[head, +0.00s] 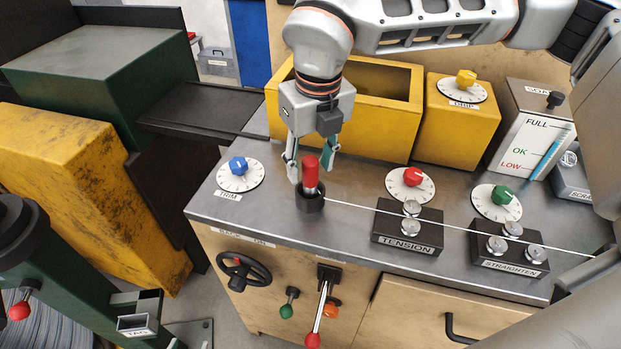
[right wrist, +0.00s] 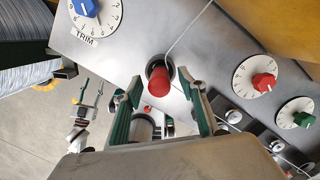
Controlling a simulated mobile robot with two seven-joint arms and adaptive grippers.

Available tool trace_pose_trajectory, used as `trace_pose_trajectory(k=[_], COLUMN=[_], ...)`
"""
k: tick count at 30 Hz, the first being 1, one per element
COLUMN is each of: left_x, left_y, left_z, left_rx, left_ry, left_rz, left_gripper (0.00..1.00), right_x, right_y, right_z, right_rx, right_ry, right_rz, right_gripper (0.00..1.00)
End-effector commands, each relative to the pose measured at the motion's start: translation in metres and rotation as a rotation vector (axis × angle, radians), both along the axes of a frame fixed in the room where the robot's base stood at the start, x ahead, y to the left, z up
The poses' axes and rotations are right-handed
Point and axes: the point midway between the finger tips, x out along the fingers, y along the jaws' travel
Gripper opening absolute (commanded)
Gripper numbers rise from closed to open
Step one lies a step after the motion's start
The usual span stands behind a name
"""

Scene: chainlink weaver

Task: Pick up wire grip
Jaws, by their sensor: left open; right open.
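The red-handled wire grip (head: 310,174) stands upright in a black round holder (head: 310,200) on the grey metal bench top. A thin pale wire (head: 420,219) runs from the holder to the right. My right gripper (head: 311,168) is open, pointing down, with its fingers around the top of the red handle or just above it. In the right wrist view, the red handle (right wrist: 158,84) lies between and just beyond the open fingertips (right wrist: 161,92). I cannot tell whether either finger touches it.
A yellow bin (head: 370,130) stands behind my right gripper. The blue trim dial (head: 239,174) is left of the holder. The tension block (head: 407,228) and straighten block (head: 509,246) stand to the right. A handwheel (head: 243,271) and levers (head: 322,305) stick out in front.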

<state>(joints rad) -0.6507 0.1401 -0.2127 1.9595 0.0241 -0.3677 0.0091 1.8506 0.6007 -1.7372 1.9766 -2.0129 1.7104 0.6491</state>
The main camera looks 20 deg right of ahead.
Motion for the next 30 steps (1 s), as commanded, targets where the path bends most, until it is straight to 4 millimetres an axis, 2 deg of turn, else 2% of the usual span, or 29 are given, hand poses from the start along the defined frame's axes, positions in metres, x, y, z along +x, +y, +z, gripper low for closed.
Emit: trace_pose_trajectory(k=[7, 8, 12, 23, 30], left_x=[0.001, 0.001, 0.002, 0.003, 0.003], left_y=[0.0, 0.0, 0.0, 0.0, 0.0], left_z=[0.002, 0.002, 0.002, 0.003, 0.003], left_rx=[-0.001, -0.001, -0.001, -0.001, -0.001], left_ry=[-0.004, -0.004, -0.005, -0.006, -0.006], left_rz=[0.0, 0.0, 0.0, 0.0, 0.0], left_gripper=[0.42, 0.42, 0.42, 0.42, 0.42], right_x=[0.0, 0.0, 0.0, 0.001, 0.001], right_y=[0.0, 0.0, 0.0, 0.001, 0.001], right_z=[-0.005, -0.005, -0.005, -0.003, 0.015], right_rx=[0.001, 0.001, 0.001, 0.001, 0.002], right_ry=[0.0, 0.0, 0.0, -0.001, -0.003], right_rz=[0.0, 0.0, 0.0, 0.0, -0.001], right_gripper=[0.41, 0.36, 0.0, 0.0, 0.0])
